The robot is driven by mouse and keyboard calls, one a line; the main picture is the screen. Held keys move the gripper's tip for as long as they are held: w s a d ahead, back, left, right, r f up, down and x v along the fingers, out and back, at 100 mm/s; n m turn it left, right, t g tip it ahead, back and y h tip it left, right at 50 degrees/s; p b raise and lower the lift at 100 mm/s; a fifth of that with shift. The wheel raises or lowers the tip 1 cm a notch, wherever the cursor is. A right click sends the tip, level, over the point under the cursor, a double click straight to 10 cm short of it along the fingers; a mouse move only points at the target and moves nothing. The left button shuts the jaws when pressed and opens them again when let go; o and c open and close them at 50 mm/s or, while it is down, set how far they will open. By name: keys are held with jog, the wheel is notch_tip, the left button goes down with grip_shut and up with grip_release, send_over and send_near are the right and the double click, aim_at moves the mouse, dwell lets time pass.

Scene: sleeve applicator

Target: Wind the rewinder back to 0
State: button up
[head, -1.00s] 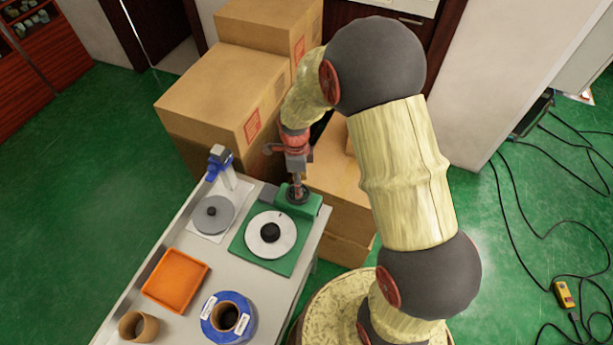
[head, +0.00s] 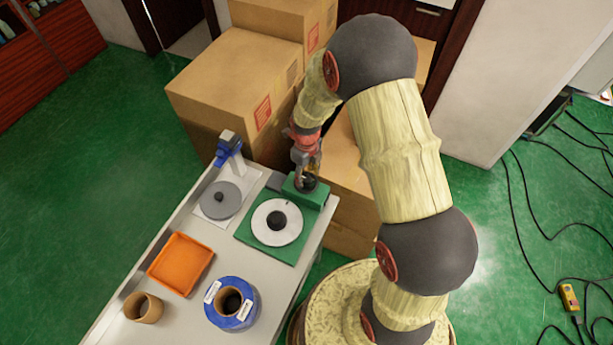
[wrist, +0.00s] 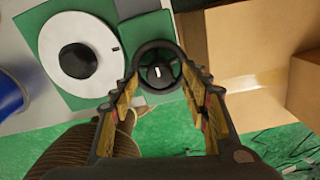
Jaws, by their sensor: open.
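The rewinder has a green base (head: 243,236) with a white disc (head: 261,233) and a black hub. A raised green block at its back right carries a black handwheel, seen in the wrist view (wrist: 158,54) with a white mark on its centre. The disc also shows in the wrist view (wrist: 101,37), with one short black mark near its right edge. My gripper (head: 308,178) points down over the handwheel. In the wrist view its open fingers (wrist: 163,78) stand on either side of the wheel's near part. I cannot tell whether they touch it. No number scale is readable.
A grey disc stand with a blue-clamped post (head: 229,152), an orange tray (head: 157,267), a blue roll (head: 246,318) and a cardboard tube (head: 144,308) share the table. Cardboard boxes (head: 215,90) stand close behind the gripper.

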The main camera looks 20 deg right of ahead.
jog(key=shift+f, duration=0.6)
jog(key=c, duration=0.3)
jog(key=c, duration=0.8)
jog(key=shift+c, duration=0.3)
